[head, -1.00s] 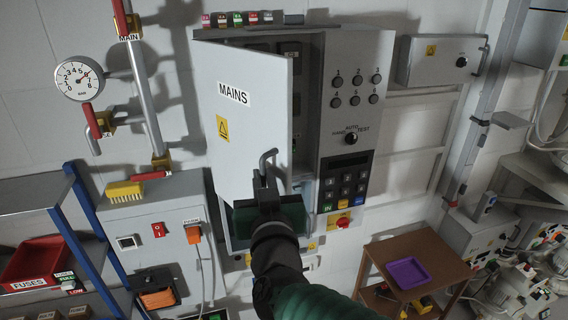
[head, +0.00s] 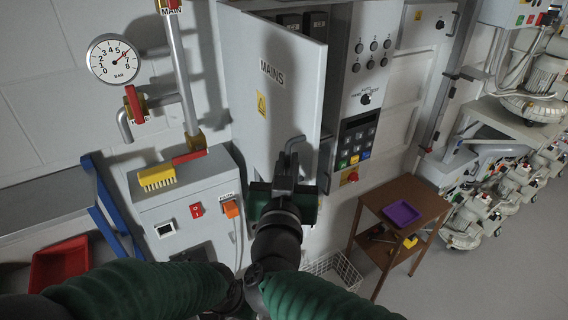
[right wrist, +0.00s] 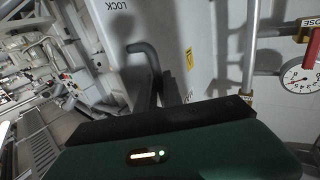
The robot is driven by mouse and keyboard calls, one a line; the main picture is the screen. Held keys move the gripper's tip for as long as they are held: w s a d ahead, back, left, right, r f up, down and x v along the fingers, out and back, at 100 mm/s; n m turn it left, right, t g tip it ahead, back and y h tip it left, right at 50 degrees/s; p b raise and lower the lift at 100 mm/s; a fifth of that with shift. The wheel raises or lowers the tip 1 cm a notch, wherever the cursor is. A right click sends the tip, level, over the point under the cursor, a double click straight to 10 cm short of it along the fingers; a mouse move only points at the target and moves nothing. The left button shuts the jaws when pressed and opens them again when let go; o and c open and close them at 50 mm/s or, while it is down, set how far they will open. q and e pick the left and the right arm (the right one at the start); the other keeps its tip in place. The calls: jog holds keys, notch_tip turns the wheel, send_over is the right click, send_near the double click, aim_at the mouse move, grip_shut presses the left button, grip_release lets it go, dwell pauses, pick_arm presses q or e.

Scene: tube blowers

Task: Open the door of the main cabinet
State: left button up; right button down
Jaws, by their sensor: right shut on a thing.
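The main cabinet (head: 345,100) stands at the centre of the head view. Its grey door (head: 245,85), labelled MAINS, stands ajar, with dark parts showing behind its top edge. My right gripper (head: 289,160) is at the lower right of the door, shut on the door handle (head: 296,142). In the right wrist view, the hooked handle (right wrist: 144,48) rises from between the fingers of the right gripper (right wrist: 160,92), in front of the door's pale face (right wrist: 190,35). The fingers hide part of the handle. My left arm's green sleeve crosses the lower left; its gripper cannot be seen.
A brown table (head: 425,205) with a purple tray (head: 401,213) stands right. A wire basket (head: 335,272) lies below. Floor at lower right is clear.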

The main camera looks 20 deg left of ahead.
jog(key=shift+w+d+r, duration=0.1)
jog(key=shift+d+r, duration=0.05)
jog(key=shift+r, duration=0.15)
jog(key=c, duration=1.9)
grip_release()
jog(key=shift+o, duration=0.7)
jog(key=shift+f, duration=0.1)
pick_arm(q)
jog(key=shift+a, duration=0.1)
pick_arm(e)
jog(key=shift+a+f, duration=0.15)
jog(key=shift+a, duration=0.5)
jog(key=shift+d, duration=0.1)
pick_arm(q)
jog(key=shift+w+d, duration=0.1)
jog(key=shift+d, duration=0.2)
pick_arm(e)
jog(key=shift+d, duration=0.25)
jog(key=shift+w+f, duration=0.1)
